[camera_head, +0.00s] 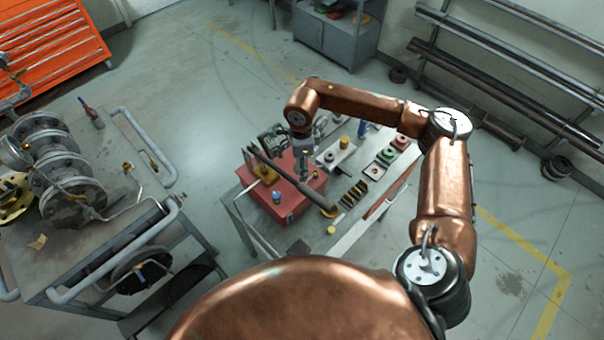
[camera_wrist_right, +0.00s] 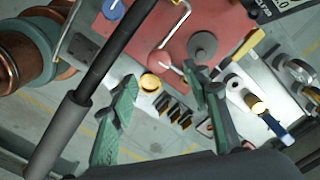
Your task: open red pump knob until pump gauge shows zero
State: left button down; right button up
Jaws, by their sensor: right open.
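The red pump box (camera_head: 288,205) sits on a cart right of the valve bench, with a long black lever bar across it. A small round red knob (camera_wrist_right: 160,62) shows at the edge of the red pump in the right wrist view. My right gripper (camera_head: 303,172) is above the pump; in the wrist view its green fingers (camera_wrist_right: 160,78) are spread open and empty, with the red knob appearing between and just beyond the tips. I cannot tell the exact gap. A black gauge-like device (camera_head: 272,139) stands behind the pump; its reading is not legible. My left gripper is out of view.
The black lever (camera_wrist_right: 118,45) runs close beside the left finger in the wrist view. A yellow cap (camera_wrist_right: 150,83) and small dark blocks (camera_wrist_right: 175,111) lie near the fingers. The flanged valve assembly (camera_head: 62,170) is on the left bench. Open floor lies between bench and cart.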

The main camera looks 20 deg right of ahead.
notch_tip(320, 180, up, 6)
jog(key=shift+f, duration=0.25)
dwell(0.4)
